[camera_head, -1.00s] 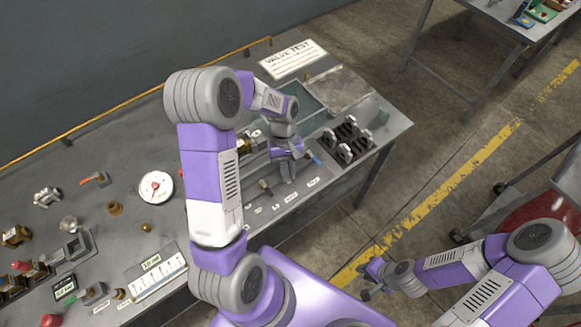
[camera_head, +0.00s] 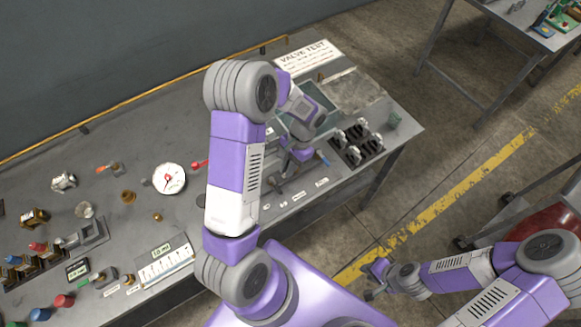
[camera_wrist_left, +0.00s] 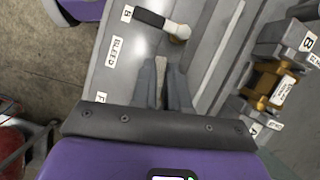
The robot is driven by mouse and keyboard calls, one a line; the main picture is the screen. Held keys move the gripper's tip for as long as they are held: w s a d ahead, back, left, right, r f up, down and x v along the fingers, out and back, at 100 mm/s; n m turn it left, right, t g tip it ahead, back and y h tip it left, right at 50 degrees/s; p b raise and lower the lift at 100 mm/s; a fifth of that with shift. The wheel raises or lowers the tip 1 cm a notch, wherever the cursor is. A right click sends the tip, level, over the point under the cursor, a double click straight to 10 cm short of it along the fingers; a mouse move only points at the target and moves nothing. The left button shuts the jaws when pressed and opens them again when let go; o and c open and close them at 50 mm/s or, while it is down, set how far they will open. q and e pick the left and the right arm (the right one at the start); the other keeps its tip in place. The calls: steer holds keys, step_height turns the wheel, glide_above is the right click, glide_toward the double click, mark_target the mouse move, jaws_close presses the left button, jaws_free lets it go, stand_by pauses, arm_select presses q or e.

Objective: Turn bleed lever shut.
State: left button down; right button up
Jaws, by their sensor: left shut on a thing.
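My left gripper (camera_head: 285,178) is down at the front part of the bench, and its fingers also show in the left wrist view (camera_wrist_left: 163,62). They are shut beside the BLEED label (camera_wrist_left: 115,50), on a narrow thing mostly hidden between them, which I take to be the bleed lever. A separate black-handled lever (camera_wrist_left: 150,18) lies just beyond the fingertips. My right gripper (camera_head: 374,280) is over the floor off the bench front, empty, its fingers apart.
A blue-tipped handle (camera_head: 323,158) is right of my left gripper. A black rack (camera_head: 356,143) stands at the bench's right end. A brass valve (camera_wrist_left: 264,84) sits in grey blocks. A round gauge (camera_head: 169,178) and several fittings lie left.

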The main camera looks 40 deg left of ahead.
arm_select(q)
steer(key=shift+w+a+m+t+y, duration=0.1)
steer(key=shift+a+m+t+y, duration=0.1)
steer(key=shift+m, duration=0.35)
steer(key=shift+w+a+m+t+y, duration=0.1)
steer(key=shift+m+y, duration=0.1)
steer(key=shift+m, duration=0.35)
steer(key=c, duration=1.1)
jaws_free()
steer(key=p+v, duration=0.1)
steer(key=v, duration=0.6)
steer(key=shift+w+r, duration=0.1)
steer(key=shift+r, duration=0.2)
